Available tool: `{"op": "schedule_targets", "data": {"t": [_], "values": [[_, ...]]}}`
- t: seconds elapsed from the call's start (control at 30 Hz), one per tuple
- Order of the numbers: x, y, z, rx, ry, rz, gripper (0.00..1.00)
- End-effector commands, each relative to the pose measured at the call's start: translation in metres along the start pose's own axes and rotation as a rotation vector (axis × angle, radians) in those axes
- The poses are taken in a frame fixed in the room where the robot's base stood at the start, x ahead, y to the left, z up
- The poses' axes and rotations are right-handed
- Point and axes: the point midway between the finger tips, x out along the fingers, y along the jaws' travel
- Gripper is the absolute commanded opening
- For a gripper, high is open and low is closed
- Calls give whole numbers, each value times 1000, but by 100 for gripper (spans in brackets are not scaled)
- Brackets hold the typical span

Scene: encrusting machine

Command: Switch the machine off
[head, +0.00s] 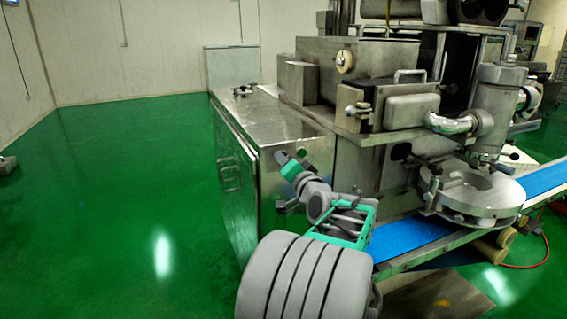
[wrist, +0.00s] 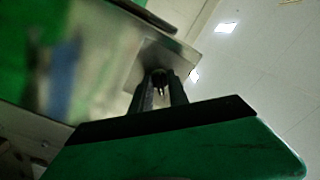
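The encrusting machine (head: 385,165) stands at the right in the head view, its steel cabinet (head: 237,180) on the left side. My gripper (head: 279,157) is at the cabinet's upper front corner, close to the steel. In the wrist view, the two dark fingers (wrist: 160,86) stand apart and point at a bright steel panel (wrist: 152,60). A small dark round thing (wrist: 158,76) shows between the tips; I cannot tell whether they touch it. No switch is clearly readable.
A blue conveyor belt (head: 408,238) runs below and right of my arm, past a round steel table (head: 475,192). The green floor (head: 120,220) at the left is mostly clear.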

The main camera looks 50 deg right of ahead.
Motion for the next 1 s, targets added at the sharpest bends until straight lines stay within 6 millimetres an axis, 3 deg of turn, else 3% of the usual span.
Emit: {"op": "schedule_targets", "data": {"t": [0.1, 0.37, 0.47, 0.73, 1.0], "values": [[0, 1, 0, 1, 1, 1, 31], [-2, 1, -1, 1, 2, 2, 31], [-14, 2, -2, 1, 4, 3, 31], [-67, 2, -1, 0, 5, 4, 31], [-78, 0, 0, 1, 1, 1, 31]]}}
